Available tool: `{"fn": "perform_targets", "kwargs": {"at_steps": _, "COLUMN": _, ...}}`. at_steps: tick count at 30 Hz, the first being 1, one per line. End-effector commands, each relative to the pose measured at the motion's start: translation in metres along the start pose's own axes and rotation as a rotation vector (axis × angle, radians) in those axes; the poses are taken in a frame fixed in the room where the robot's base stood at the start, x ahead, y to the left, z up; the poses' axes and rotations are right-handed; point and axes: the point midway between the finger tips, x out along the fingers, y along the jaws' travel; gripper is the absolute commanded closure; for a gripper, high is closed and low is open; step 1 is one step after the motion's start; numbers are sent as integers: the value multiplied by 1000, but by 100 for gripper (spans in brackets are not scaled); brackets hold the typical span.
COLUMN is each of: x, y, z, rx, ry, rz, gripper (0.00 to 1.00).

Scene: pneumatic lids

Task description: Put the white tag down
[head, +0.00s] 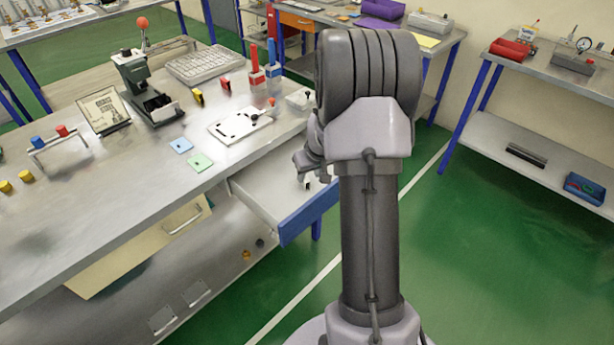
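My gripper (308,181) is small in view, to the left of my large grey arm, and hangs over the open drawer (262,206) at the bench's right end. Part of it is hidden behind my arm. I cannot tell whether its fingers are open or shut, or whether they hold anything. I cannot make out a white tag with certainty. A blue square card (181,145) and a pale green square card (200,163) lie flat on the bench top.
The steel bench (120,190) carries a white plate (232,127), a green press (139,78), a keyboard-like grey tray (205,64) and a framed sign (104,111). The drawer's blue front (309,212) juts out over the green floor. Another bench (550,72) stands at right; floor between is clear.

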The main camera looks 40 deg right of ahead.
Motion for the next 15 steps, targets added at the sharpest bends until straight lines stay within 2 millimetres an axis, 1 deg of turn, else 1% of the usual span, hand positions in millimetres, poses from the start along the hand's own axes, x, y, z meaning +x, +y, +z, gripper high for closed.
{"fn": "perform_targets", "kwargs": {"at_steps": 1, "x": -19, "y": 0, "z": -2, "rx": 0, "ry": 1, "rz": 1, "gripper": 62}}
{"fn": "perform_targets", "kwargs": {"at_steps": 3, "x": -36, "y": 0, "z": -2, "rx": 0, "ry": 1, "rz": 1, "gripper": 62}}
{"fn": "perform_targets", "kwargs": {"at_steps": 6, "x": -54, "y": 0, "z": -1, "rx": 0, "ry": 0, "rz": 0, "gripper": 62}}
{"fn": "perform_targets", "kwargs": {"at_steps": 9, "x": -63, "y": 0, "z": 0, "rx": 0, "ry": 0, "rz": 0, "gripper": 62}}
{"fn": "perform_targets", "kwargs": {"at_steps": 13, "x": -65, "y": 0, "z": 0, "rx": 0, "ry": -1, "rz": 0, "gripper": 62}}
{"fn": "perform_targets", "kwargs": {"at_steps": 14, "x": -67, "y": -2, "z": 0, "rx": 0, "ry": 1, "rz": -2, "gripper": 62}}
{"fn": "perform_targets", "kwargs": {"at_steps": 15, "x": -74, "y": -10, "z": -2, "rx": 1, "ry": 6, "rz": -7, "gripper": 62}}
